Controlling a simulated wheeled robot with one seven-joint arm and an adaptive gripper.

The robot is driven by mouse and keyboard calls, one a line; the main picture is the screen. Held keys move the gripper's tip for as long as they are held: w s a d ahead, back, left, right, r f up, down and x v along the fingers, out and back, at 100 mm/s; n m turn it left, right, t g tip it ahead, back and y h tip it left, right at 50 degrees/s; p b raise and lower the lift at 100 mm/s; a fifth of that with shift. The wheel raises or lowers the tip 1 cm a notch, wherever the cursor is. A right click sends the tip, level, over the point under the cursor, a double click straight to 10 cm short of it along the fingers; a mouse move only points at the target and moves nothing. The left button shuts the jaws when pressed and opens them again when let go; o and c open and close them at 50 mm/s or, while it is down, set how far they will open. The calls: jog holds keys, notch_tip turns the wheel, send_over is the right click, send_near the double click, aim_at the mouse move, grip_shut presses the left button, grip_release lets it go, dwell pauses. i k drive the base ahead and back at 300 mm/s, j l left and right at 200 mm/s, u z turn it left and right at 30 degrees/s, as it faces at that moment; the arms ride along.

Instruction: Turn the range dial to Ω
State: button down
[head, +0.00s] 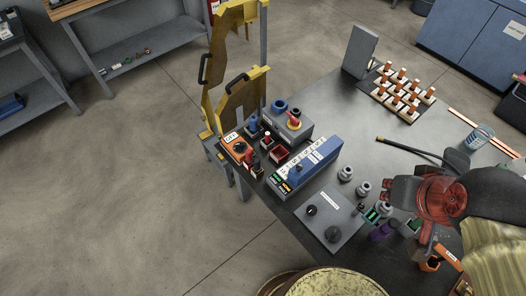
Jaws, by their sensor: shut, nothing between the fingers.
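A small orange unit (237,148) with a white label stands at the left end of the dark bench, and a dark round part shows on its face. A flat grey panel (328,222) at the bench's front edge carries two black knobs, one smaller (311,210) and one larger (333,234). I cannot read an Ω mark anywhere, so I cannot tell which is the range dial or where it points. My gripper (408,208), dark with a red part, is over the right part of the bench, apart from both units. It is shut and empty; its fingertips are hard to make out.
Several small metal and coloured items sit near my gripper. A rack of orange-topped pegs (403,93) is behind. A round yellowish top (330,284) is in front.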

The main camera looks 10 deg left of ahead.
aim_at(240, 146)
jog(key=i+j, duration=0.15)
jog(key=j, duration=0.25)
jog(key=i+j, duration=0.1)
jog(key=j, duration=0.25)
jog(key=i+j, duration=0.15)
jog(key=j, duration=0.25)
jog(key=i+j, duration=0.1)
jog(key=j, duration=0.3)
jog(key=u, duration=0.05)
